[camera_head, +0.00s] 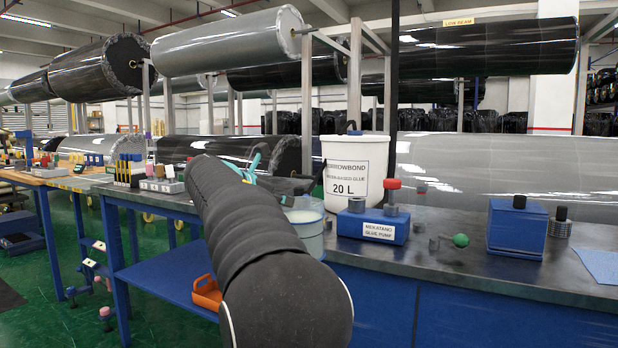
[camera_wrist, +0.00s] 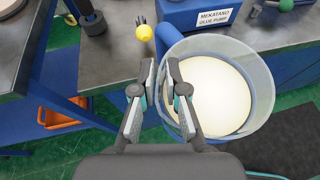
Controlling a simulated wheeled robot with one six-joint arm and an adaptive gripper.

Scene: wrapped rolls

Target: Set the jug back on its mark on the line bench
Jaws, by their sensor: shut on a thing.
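The jug (camera_wrist: 215,85) is a clear, round vessel with pale cream liquid inside, seen from above in the wrist view. It also shows in the head view (camera_head: 309,232), partly hidden behind my arm. My gripper (camera_wrist: 163,75) is shut at the jug's left side, where a blue handle (camera_wrist: 164,38) runs down between the fingers; the fingers hide most of the grip. The jug appears by the front edge of the line bench (camera_head: 460,262), with green floor beside it in the wrist view. I cannot make out the mark on the bench.
A white 20 L glue bucket (camera_head: 354,178) stands behind the jug. A blue glue pump block (camera_head: 350,226) is close to its right. A green ball (camera_head: 461,240) and a blue box (camera_head: 516,230) lie further right. An orange tray (camera_head: 207,294) is on the lower shelf.

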